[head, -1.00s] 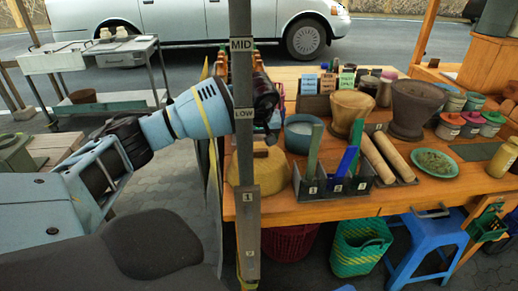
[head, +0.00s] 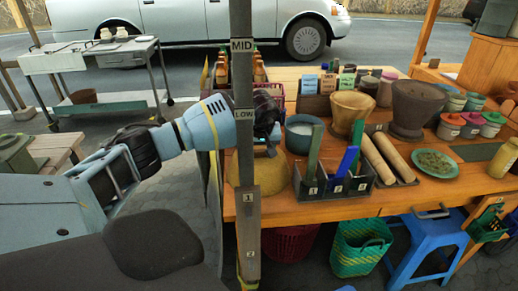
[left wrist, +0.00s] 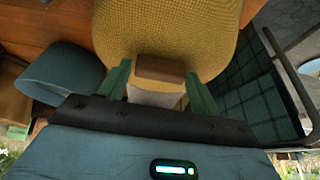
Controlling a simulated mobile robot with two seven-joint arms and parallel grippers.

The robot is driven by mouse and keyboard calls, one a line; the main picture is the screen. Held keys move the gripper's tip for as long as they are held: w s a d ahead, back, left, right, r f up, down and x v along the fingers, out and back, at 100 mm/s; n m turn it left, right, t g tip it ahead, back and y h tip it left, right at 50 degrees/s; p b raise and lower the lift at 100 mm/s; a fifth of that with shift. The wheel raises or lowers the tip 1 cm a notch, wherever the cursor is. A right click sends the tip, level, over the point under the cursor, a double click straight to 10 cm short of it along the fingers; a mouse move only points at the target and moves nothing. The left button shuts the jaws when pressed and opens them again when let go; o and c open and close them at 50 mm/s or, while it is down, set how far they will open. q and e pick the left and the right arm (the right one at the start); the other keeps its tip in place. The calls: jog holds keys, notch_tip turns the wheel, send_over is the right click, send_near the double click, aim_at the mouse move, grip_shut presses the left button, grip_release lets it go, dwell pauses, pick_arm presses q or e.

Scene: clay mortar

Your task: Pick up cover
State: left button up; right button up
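The cover is a yellow woven dome (head: 272,176) with a brown block handle. In the head view it sits at the left end of the wooden table, partly behind the grey post. In the left wrist view the dome (left wrist: 165,35) fills the upper middle, with its handle (left wrist: 160,68) below it. My left gripper (left wrist: 158,88) is open, with one green finger on each side of the handle. Small gaps seem to remain, but contact is hard to judge. In the head view my left gripper (head: 270,143) is just above the dome and hides the handle. My right gripper is not in view.
A blue-grey bowl (head: 300,144) stands close right of the cover. A black holder (head: 332,188) with green and blue sticks is in front of it. Clay mortars (head: 416,105) and jars crowd the table further right. The grey post (head: 246,200) stands in front.

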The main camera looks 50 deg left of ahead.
pick_arm(q)
jog(key=c, duration=1)
jog(key=shift+r, duration=0.15)
notch_tip(320, 180, up, 28)
jog(key=shift+f+p, duration=0.15)
jog(key=shift+p, duration=0.65)
jog(key=shift+s, duration=0.1)
